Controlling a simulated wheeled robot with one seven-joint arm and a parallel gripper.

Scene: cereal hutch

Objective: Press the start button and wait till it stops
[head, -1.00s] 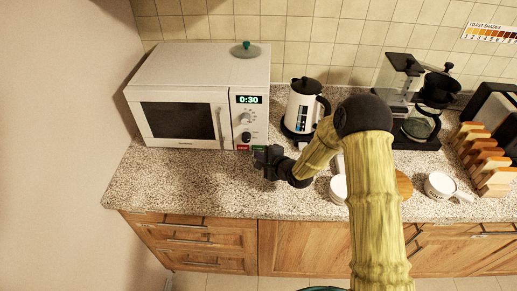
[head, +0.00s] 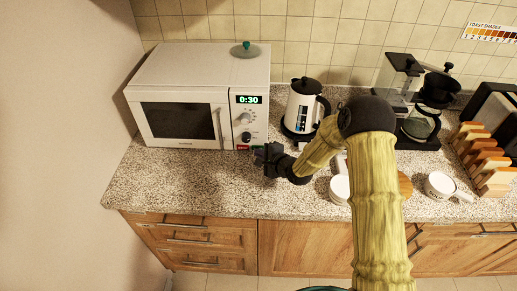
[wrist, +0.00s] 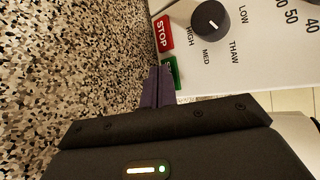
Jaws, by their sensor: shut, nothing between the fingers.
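The white microwave (head: 190,100) stands at the left of the counter, door closed, its green display (head: 249,99) reading 0:30. The green start button (wrist: 172,76) is at the bottom of its panel, beside the red STOP button (wrist: 163,33); it also shows in the head view (head: 258,148). My gripper (wrist: 160,72) is shut and empty. Its fingertips are right at the start button and hide part of its label. I cannot tell whether they touch it. In the head view my gripper (head: 262,154) is in front of the panel's lower right corner.
A white kettle (head: 302,107) stands right of the microwave. White cups (head: 440,184), a coffee maker (head: 415,105) and a wooden rack (head: 483,158) are farther right. A lid with a green knob (head: 246,50) lies on the microwave. The counter (head: 170,185) is clear at the front left.

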